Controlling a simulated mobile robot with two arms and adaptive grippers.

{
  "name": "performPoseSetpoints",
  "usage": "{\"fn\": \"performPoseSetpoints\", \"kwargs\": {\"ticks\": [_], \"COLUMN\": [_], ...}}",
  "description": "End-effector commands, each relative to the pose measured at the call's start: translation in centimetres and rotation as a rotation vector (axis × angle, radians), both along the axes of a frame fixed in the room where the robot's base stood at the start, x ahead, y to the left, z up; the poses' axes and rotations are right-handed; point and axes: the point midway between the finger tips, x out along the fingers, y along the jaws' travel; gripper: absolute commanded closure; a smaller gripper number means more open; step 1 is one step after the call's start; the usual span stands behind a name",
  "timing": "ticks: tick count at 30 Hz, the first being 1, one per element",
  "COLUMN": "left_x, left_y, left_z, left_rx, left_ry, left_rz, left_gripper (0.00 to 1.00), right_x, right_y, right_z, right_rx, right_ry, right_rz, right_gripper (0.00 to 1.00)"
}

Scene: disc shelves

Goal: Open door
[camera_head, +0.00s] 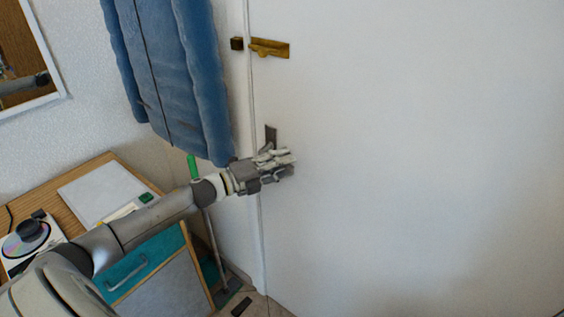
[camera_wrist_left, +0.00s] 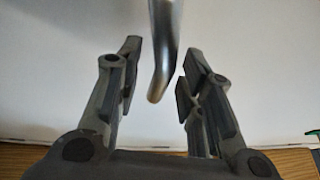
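The white door (camera_head: 420,150) stands flush with its frame and looks shut. Its dark handle plate (camera_head: 271,133) is near the left edge; my gripper largely hides the handle in the head view. My left gripper (camera_head: 288,160) is at the handle, in front of the door. In the left wrist view, its two fingers (camera_wrist_left: 161,54) are spread apart, with the silver handle (camera_wrist_left: 164,45) coming down from the top between them. A gap shows on each side of the handle, wider on the left finger's side. My right gripper is not in view.
A brass bolt (camera_head: 270,48) is on the door above the handle, beside a small dark keeper (camera_head: 237,43). A blue padded garment (camera_head: 175,75) hangs left of the door. A desk (camera_head: 97,166) with a teal drawer (camera_head: 150,262) stands lower left, below a mirror (camera_head: 25,60).

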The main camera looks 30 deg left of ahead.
Motion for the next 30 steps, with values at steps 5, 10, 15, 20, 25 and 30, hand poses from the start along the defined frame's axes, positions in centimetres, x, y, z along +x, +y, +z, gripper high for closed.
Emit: {"fn": "performPoseSetpoints", "kwargs": {"ticks": [5, 10, 15, 20, 25, 30], "left_x": [0.18, 0.17, 0.16, 0.16, 0.17, 0.18], "left_y": [-0.06, -0.06, -0.07, -0.06, -0.04, -0.03], "left_z": [-0.01, -0.02, -0.02, 0.01, 0.06, -0.01], "left_rx": [0.0, 0.0, 0.0, 0.001, 0.0, 0.013], "left_ry": [0.0, 0.0, 0.0, -0.001, -0.001, -0.003], "left_rz": [0.001, 0.001, 0.001, 0.001, 0.001, 0.001], "left_gripper": [0.65, 0.67, 0.89, 1.0, 1.0, 1.0], "right_x": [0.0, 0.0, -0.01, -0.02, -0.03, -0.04], "right_y": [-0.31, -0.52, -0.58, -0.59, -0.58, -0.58], "right_z": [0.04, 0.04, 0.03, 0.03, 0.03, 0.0], "right_rx": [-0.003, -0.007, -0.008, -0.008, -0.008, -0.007], "right_ry": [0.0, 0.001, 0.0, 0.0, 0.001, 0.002], "right_rz": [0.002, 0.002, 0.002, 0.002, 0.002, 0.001], "right_gripper": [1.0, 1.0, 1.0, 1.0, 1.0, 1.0]}}
